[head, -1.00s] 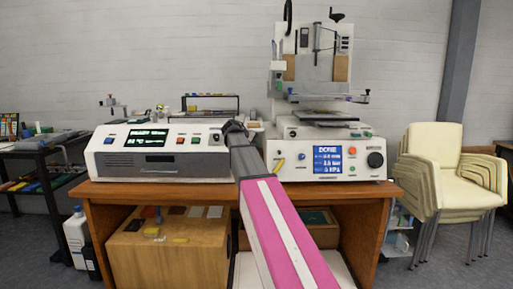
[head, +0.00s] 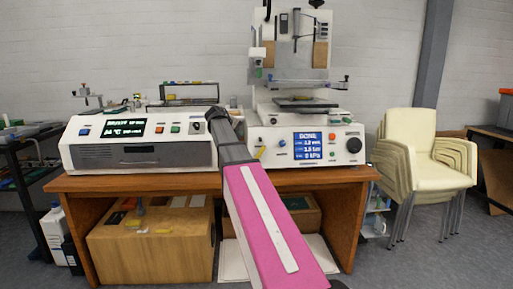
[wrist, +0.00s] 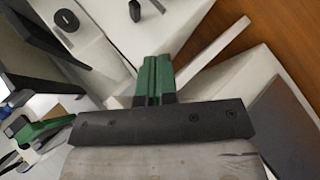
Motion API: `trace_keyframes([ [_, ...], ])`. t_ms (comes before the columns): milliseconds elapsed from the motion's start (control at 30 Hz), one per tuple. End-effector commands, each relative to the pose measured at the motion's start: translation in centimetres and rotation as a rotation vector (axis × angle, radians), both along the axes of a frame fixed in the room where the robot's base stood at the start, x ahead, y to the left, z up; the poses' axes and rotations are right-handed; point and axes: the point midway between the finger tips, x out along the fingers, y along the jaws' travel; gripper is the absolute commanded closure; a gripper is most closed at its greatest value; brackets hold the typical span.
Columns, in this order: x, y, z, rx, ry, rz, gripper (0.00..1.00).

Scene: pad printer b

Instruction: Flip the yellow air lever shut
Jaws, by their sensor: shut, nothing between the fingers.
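The yellow air lever (head: 260,153) is a small tilted stick on the lower left front of the white pad printer (head: 287,166), left of its blue screen. My gripper is in the wrist view, with its green fingers (wrist: 154,80) shut together and empty. In the head view my arm's dark end (head: 217,113) is up at the gap between the printer and the white unit on its left, up and left of the lever. The fingertips are hidden there. I cannot make out the lever in the wrist view.
The white control unit (head: 138,140) stands left of the printer on the wooden bench (head: 160,183). Stacked cream chairs (head: 425,160) stand to the right. A dark shelf rack (head: 20,165) is at the left.

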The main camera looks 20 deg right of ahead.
Motion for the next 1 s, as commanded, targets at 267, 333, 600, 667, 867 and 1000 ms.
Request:
trace_keyframes([
  [267,0.8,-1.4,-1.1,-0.001,0.0,-0.001,1.0],
  [333,1.2,-2.3,-1.9,0.0,0.001,-0.002,1.0],
  [600,3.1,-5.9,-5.0,-0.001,0.002,-0.001,1.0],
  [667,3.5,-6.6,-5.6,-0.001,0.002,-0.001,1.0],
  [867,2.6,-8.7,-7.4,0.0,0.001,-0.001,1.0],
  [1000,2.2,-9.7,-8.0,0.0,0.0,0.0,1.0],
])
